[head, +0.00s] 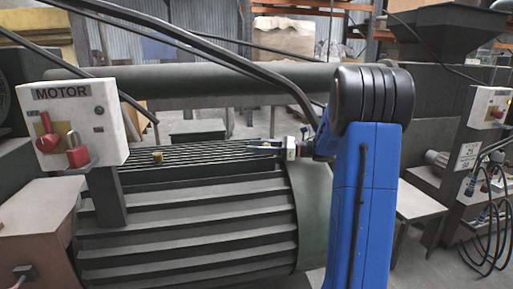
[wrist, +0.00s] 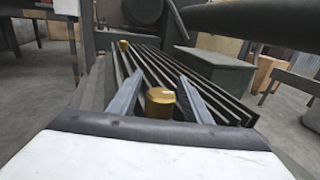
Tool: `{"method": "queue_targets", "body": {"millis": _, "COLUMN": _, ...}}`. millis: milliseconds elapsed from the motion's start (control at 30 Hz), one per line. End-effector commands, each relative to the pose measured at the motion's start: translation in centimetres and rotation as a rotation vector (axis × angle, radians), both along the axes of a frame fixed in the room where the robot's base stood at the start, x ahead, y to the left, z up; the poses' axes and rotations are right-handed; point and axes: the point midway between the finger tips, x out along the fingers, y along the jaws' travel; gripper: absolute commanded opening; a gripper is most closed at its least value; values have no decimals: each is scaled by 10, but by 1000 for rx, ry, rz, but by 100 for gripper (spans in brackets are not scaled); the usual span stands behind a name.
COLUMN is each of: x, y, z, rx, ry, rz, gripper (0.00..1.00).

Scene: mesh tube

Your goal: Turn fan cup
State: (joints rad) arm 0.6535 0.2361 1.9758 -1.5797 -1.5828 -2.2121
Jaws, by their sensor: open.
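A small brass-coloured cup (wrist: 160,103) stands upright on the ribbed motor top, between the two fingers of my gripper (wrist: 158,82) in the wrist view. The fingers are open, with gaps visible on both sides of the cup. A second, similar brass cup (wrist: 124,45) stands farther along the ribs; in the head view a brass cup (head: 157,157) shows on the left part of the motor top. In the head view my gripper (head: 252,148) is low over the right part of the motor, pointing left. The nearer cup cannot be made out there. The frames do not label which is the fan cup.
The large green ribbed motor (head: 190,224) fills the middle. A white MOTOR switch box (head: 98,122) with red handles stands at its left. A thick horizontal pipe (head: 230,82) and a dark cable pass behind and above. My blue arm hides part of the right side.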

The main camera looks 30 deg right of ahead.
Motion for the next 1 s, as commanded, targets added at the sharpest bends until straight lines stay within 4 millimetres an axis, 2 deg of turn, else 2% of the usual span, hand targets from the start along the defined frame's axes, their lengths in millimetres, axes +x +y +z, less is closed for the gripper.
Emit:
{"method": "queue_targets", "body": {"millis": 233, "x": 0, "y": 0, "z": 0, "rx": 0, "ry": 0, "rz": 0, "gripper": 44}}
{"method": "queue_targets", "body": {"millis": 267, "x": 0, "y": 0, "z": 0, "rx": 0, "ry": 0, "rz": 0, "gripper": 40}}
{"method": "queue_targets", "body": {"millis": 400, "x": 0, "y": 0, "z": 0, "rx": 0, "ry": 0, "rz": 0, "gripper": 6}}
{"method": "queue_targets", "body": {"millis": 433, "x": 0, "y": 0, "z": 0, "rx": 0, "ry": 0, "rz": 0, "gripper": 3}}
{"method": "queue_targets", "body": {"millis": 733, "x": 1, "y": 0, "z": 0, "rx": -1, "ry": 1, "rz": -27, "gripper": 3}}
{"method": "queue_targets", "body": {"millis": 1000, "x": 4, "y": -3, "z": 0, "rx": -1, "ry": 1, "rz": -169, "gripper": 3}}
